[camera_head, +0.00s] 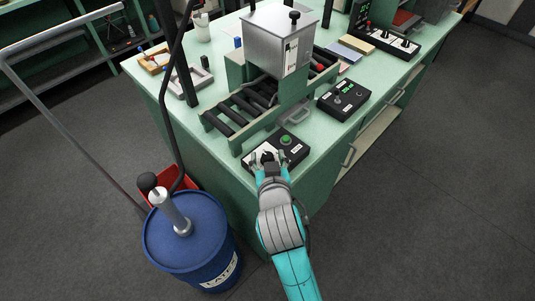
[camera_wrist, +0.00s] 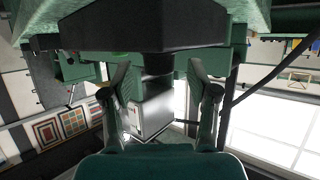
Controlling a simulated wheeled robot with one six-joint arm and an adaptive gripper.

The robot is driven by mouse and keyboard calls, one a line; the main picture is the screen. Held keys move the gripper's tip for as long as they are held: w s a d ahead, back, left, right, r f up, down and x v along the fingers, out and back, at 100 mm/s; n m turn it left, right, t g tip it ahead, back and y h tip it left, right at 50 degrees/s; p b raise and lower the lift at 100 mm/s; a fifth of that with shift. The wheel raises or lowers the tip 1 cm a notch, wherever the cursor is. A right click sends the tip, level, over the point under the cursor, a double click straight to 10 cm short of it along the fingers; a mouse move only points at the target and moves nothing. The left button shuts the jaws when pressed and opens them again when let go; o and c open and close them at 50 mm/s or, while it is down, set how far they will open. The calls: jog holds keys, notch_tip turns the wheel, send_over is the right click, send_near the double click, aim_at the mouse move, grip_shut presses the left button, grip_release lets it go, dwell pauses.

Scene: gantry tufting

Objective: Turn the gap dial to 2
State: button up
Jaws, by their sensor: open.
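A black control box (camera_head: 296,149) with a green button (camera_head: 286,140) and white labels sits at the front corner of the green table. My gripper (camera_head: 267,158) is at the near left part of this box and covers what lies there. In the wrist view my gripper (camera_wrist: 159,80) is open, one finger on each side of a dark knob (camera_wrist: 158,64) under a black housing (camera_wrist: 150,25). A gap shows between the knob and each finger. I cannot read a dial name, pointer or number, so its setting is unclear.
A roller conveyor (camera_head: 240,113) with a grey boxed press (camera_head: 278,40) stands behind the box. A second black box with a green display (camera_head: 344,100) is to the right. A blue drum (camera_head: 190,245) stands left of my arm. The floor at right is clear.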

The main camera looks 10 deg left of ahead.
jog(key=shift+x, duration=0.95)
grip_shut()
jog(key=shift+d, duration=0.1)
